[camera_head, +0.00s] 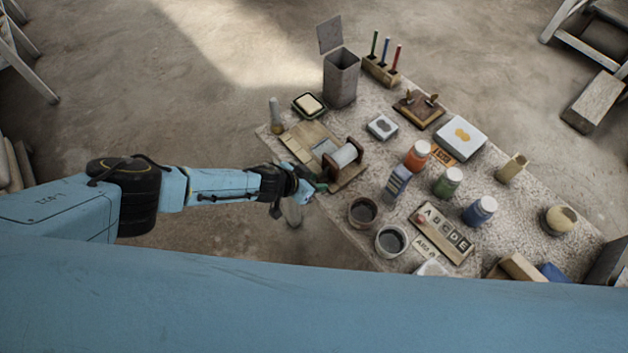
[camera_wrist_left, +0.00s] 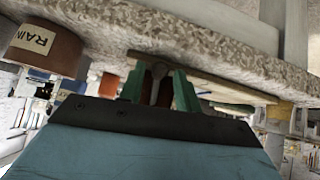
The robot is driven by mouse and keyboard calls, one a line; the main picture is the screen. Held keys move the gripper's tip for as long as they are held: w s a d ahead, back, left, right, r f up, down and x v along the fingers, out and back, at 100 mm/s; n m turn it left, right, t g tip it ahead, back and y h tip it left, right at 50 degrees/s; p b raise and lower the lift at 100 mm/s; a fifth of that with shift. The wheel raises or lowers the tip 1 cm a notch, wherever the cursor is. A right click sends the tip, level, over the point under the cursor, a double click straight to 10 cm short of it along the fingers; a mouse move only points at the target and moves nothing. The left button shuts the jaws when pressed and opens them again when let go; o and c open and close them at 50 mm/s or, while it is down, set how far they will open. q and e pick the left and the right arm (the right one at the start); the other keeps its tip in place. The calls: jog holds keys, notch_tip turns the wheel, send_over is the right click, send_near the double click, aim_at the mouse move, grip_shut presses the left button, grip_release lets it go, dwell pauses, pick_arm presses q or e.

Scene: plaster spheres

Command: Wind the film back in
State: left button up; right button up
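The film winder is a wooden base (camera_head: 350,180) with a pale roller (camera_head: 343,157) between two brown end discs, at the table's left edge. A flat pale strip lies on a board (camera_head: 302,141) to its left; I cannot tell how much is film. My left gripper (camera_head: 318,187) reaches the winder's near side from the left. In the left wrist view, its green fingers (camera_wrist_left: 160,86) stand either side of a small brown, handle-like piece (camera_wrist_left: 159,84). I cannot tell whether they press on it. My right gripper is out of view.
Two dark-filled pots (camera_head: 391,241) stand right of the gripper. Paint bottles (camera_head: 447,181), a letter tray (camera_head: 441,233) and a tall grey box (camera_head: 341,77) crowd the speckled table (camera_head: 528,217). A pot labelled RAIN (camera_wrist_left: 45,48) shows in the left wrist view.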

pick_arm(q)
grip_shut()
jog(key=shift+a+m+t+y, duration=0.1)
jog(key=shift+m+t+y, duration=0.2)
jog(key=shift+t, duration=0.1)
jog(key=shift+o, duration=1.2)
grip_release()
jog(key=shift+a+r+p, duration=0.1)
jog(key=shift+p, duration=0.2)
